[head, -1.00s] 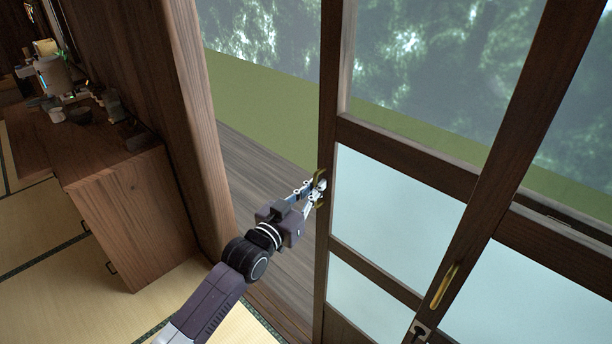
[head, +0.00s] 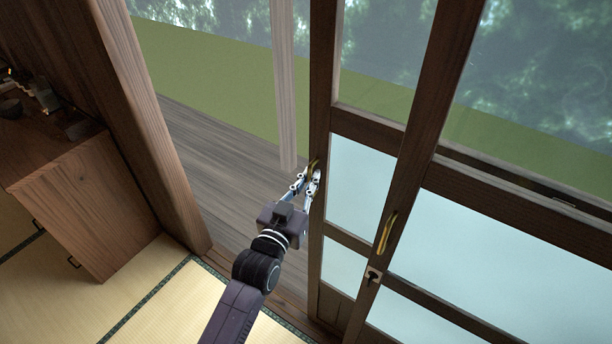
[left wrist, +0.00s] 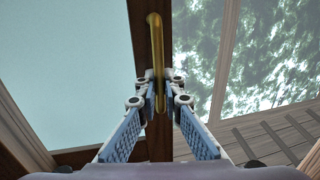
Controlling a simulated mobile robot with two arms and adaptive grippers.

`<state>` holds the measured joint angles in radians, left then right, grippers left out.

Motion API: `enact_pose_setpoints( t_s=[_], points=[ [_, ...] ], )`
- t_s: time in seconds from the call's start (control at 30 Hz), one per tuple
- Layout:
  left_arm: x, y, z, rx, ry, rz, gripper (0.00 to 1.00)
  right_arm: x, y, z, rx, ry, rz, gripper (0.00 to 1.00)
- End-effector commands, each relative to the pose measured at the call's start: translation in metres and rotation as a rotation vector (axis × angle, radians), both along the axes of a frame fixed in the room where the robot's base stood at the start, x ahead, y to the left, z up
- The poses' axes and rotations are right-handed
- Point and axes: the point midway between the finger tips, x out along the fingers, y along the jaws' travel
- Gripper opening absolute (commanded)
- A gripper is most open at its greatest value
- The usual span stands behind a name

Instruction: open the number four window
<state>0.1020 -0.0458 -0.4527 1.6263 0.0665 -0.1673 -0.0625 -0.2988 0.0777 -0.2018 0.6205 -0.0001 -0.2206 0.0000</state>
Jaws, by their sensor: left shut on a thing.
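The window is a sliding panel with a dark wood frame (head: 319,235), frosted lower panes (head: 362,180) and clear glass above. A brass handle (head: 314,165) is on its left stile; it also shows upright in the left wrist view (left wrist: 154,35). My left gripper (head: 311,181) is shut on this handle, with its fingers on either side of it in the left wrist view (left wrist: 160,92). The panel stands apart from the wooden post (head: 165,150), leaving an open gap to its left. I see no number on the panel. My right gripper is not in view.
A neighbouring panel's stile (head: 408,160) carries another brass handle (head: 387,232) and a latch (head: 373,276). Through the gap lie a plank veranda (head: 220,160) and green ground. A wooden cabinet (head: 85,215) stands on the tatami (head: 150,285) at left.

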Motion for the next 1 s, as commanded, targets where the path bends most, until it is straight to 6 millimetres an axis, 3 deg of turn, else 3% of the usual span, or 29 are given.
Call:
enact_pose_setpoints(
  t_s=[0.1, 0.13, 0.2, 0.57, 1.0],
  points=[
    [0.0, -0.001, 0.0, -0.001, 0.0, -0.002, 0.0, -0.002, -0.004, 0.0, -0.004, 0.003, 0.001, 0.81],
    [0.0, -0.001, 0.0, -0.001, 0.0, -0.002, 0.1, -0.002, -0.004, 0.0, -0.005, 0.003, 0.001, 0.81],
    [0.0, -0.001, 0.0, -0.001, 0.0, -0.002, 0.15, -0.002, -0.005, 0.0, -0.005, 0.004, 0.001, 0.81],
    [-0.006, 0.003, -0.002, 0.0, 0.002, 0.0, 0.15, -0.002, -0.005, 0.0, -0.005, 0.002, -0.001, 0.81],
    [-0.078, 0.039, -0.002, 0.001, 0.003, -0.002, 0.15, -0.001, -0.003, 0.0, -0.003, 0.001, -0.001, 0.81]
  ],
)
